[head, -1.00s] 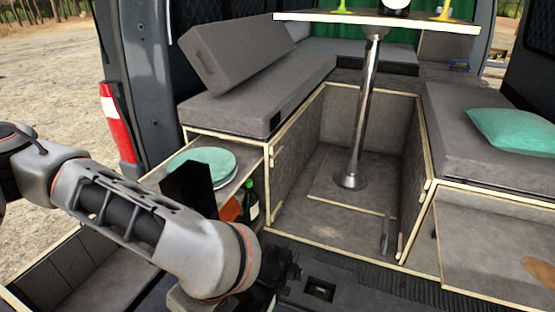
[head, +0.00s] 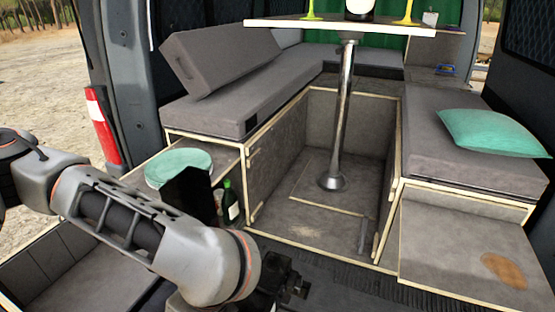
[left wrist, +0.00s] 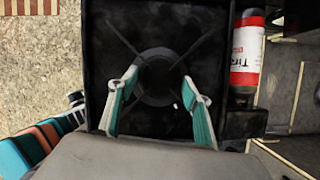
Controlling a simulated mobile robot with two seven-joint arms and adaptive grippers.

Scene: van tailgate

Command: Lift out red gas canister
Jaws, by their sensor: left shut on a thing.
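The red gas canister (left wrist: 245,62), red with a white label, stands upright in the picture along the right side of a black stove-like tray (left wrist: 105,40) in the left wrist view. My left gripper (left wrist: 160,82) has its two teal fingers spread on either side of the dark round middle of that tray and is shut on it. The canister is to the right of the fingers and they do not touch it. In the head view a black panel (head: 187,195), likely the same tray, shows behind my left arm; my left fingers are hidden there. My right gripper is not clearly seen.
A table on a metal post (head: 341,120) stands between grey benches. The well floor (head: 310,180) around the post is clear. A pull-out board (head: 450,245) is at right.

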